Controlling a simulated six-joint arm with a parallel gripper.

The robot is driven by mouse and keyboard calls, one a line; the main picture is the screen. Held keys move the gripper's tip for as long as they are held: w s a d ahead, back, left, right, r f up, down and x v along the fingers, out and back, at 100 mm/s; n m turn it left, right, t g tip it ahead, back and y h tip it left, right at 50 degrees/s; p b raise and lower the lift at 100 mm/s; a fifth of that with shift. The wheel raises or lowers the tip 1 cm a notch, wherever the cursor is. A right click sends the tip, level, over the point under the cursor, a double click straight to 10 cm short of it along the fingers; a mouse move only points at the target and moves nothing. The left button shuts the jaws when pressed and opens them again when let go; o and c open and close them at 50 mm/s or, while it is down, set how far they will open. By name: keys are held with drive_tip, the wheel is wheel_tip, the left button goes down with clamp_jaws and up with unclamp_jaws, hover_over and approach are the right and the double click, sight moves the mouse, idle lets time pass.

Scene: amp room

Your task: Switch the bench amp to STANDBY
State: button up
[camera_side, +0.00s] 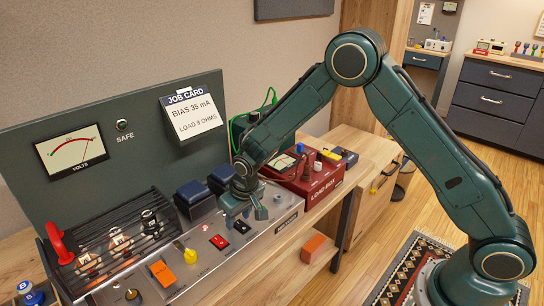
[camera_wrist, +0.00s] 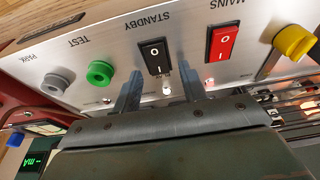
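The STANDBY switch is a black rocker marked O and I, on the amp's silver panel; it shows in the wrist view (camera_wrist: 154,57) and in the side view (camera_side: 241,227). I cannot tell which half is pressed in. The red MAINS rocker (camera_wrist: 222,48) sits beside it, also in the side view (camera_side: 219,242). My gripper (camera_wrist: 161,86) is open and empty, its two fingers apart. In the wrist view the fingertips lie just below the STANDBY rocker, one to each side. In the side view my gripper (camera_side: 247,209) hangs over the panel just behind that rocker.
Caged tubes (camera_side: 118,240) and dark blue transformers (camera_side: 192,193) stand behind. A red load box (camera_side: 310,178) stands to the right. The green SAFE lamp (camera_side: 122,124) is on the back panel.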

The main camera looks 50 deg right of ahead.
sight(248, 232)
drive_tip(key=shift+r, duration=0.15)
drive_tip(key=v, duration=1.3)
drive_tip(key=shift+r, duration=0.2)
drive_tip(key=shift+s+r, duration=0.1)
drive_tip(key=shift+s, duration=0.05)
drive_tip(key=s+d+r+t, duration=0.1)
drive_tip(key=s+d+r, duration=0.2)
drive_tip(key=s+r, duration=0.35)
drive_tip(key=s+d+r, duration=0.4)
drive_tip(key=s+r, duration=0.2)
drive_tip(key=s, duration=0.1)
drive_tip(key=s+d+r, duration=0.1)
drive_tip(key=s, duration=0.7)
drive_tip(key=s+d+t, duration=0.1)
drive_tip(key=s+d, duration=0.1)
drive_tip(key=s, duration=0.6)
drive_tip(key=shift+s+d+r+t, duration=0.15)
drive_tip(key=shift+d+r+t, duration=0.1)
drive_tip(key=shift+r+t, duration=0.1)
